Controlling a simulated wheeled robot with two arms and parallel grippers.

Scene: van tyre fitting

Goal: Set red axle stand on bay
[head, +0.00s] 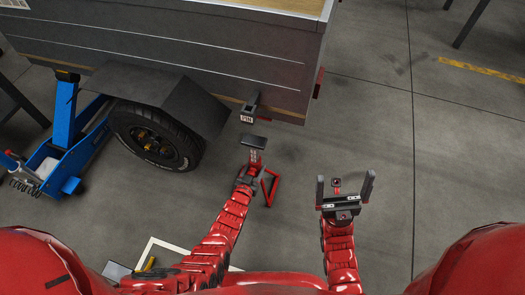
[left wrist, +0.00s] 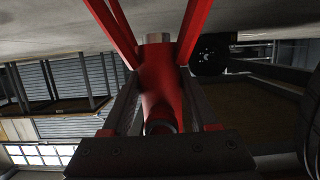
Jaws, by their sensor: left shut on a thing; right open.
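The red axle stand (head: 271,188) is in the middle of the head view, beside the rear corner of the grey trailer-like body. My left gripper (head: 246,177) is shut on its red column, which fills the middle of the left wrist view (left wrist: 160,85), with its legs spreading toward the floor at the top of that picture. I cannot tell whether the feet touch the floor. A white-lined corner (head: 150,243) on the floor, possibly the bay, is partly hidden by my left arm. My right gripper (head: 343,190) is open and empty over bare floor.
The grey body (head: 170,55) overhangs the back, with a wheel (head: 155,137) under its fender. A small labelled bracket (head: 247,117) hangs near the stand. A blue jack (head: 62,135) stands at left. The floor (head: 440,150) at right is clear.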

